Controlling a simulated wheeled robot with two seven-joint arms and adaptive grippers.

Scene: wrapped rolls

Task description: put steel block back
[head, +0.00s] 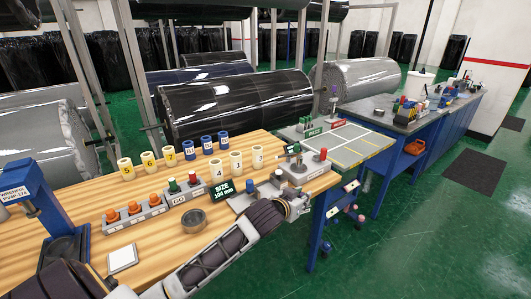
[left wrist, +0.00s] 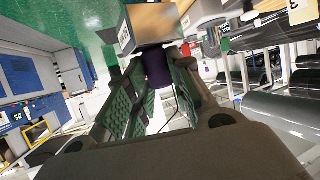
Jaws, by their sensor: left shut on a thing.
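My left gripper (head: 298,204) is at the right end of the wooden table, near its front corner; its fingers are small and hard to make out in the head view. In the left wrist view my left gripper (left wrist: 157,88) has its green-padded fingers closed around a dark purple grip. A block with a shiny, wood-coloured face and a labelled grey side (left wrist: 150,25), seemingly the steel block, sits just beyond the fingertips on that grip. My right gripper is not in view.
The wooden table (head: 75,240) holds yellow, blue and cream numbered rolls, a row of orange knobs (head: 135,211), a green size display (head: 222,190), a dark ring (head: 193,219) and a grey fixture with red and green knobs (head: 301,169). A marked grey table (head: 345,146) adjoins at right.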

